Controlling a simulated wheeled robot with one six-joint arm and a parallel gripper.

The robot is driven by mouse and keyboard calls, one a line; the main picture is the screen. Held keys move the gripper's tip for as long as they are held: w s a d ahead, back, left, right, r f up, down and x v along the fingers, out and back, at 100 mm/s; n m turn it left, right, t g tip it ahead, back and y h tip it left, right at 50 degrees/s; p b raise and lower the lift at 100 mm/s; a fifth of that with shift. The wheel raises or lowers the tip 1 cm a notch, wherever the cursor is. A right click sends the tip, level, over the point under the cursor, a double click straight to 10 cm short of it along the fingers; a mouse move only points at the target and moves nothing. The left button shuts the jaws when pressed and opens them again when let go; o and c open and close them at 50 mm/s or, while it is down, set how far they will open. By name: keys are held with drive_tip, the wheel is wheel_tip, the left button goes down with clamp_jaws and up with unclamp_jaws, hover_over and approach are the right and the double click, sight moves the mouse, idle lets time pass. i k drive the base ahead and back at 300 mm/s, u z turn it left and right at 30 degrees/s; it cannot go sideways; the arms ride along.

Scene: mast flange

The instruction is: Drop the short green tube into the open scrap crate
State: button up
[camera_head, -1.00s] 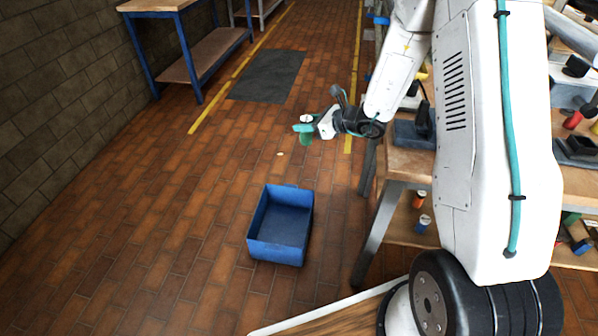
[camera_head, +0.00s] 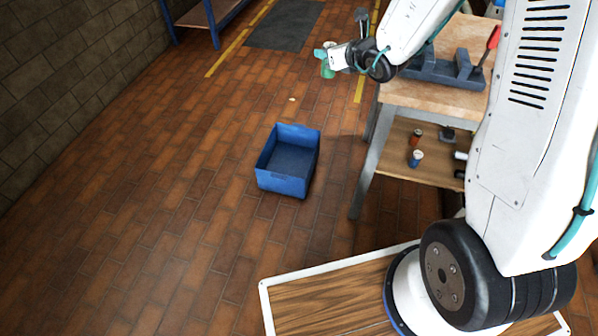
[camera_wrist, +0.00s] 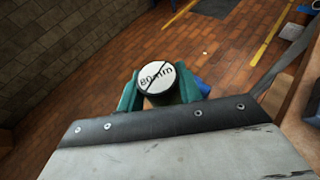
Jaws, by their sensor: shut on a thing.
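The open blue scrap crate (camera_head: 282,186) stands upright on the brick floor, and I see nothing in it. My gripper (camera_head: 325,56) is shut on the short green tube (camera_head: 328,71), held in the air up and to the right of the crate in the head view. In the wrist view the tube's white end (camera_wrist: 156,77), marked 80 mm with a black rim, sits between my teal fingertips (camera_wrist: 158,92). The tube's body is mostly hidden there. A small blue patch, likely the crate (camera_wrist: 203,88), shows behind the right finger.
A workbench (camera_head: 440,101) with a wooden top, a dark fixture and a red-handled tool stands right of the crate. Its lower shelf (camera_head: 398,163) holds small parts. A dark mat (camera_head: 284,25) lies farther back. The floor left of the crate is clear.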

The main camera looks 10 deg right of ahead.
sight(293, 166)
drive_tip(key=u, duration=0.75)
drive_tip(key=i, duration=1.3)
drive_tip(key=z, duration=0.35)
drive_tip(key=i, duration=0.85)
drive_tip(key=z, duration=0.6)
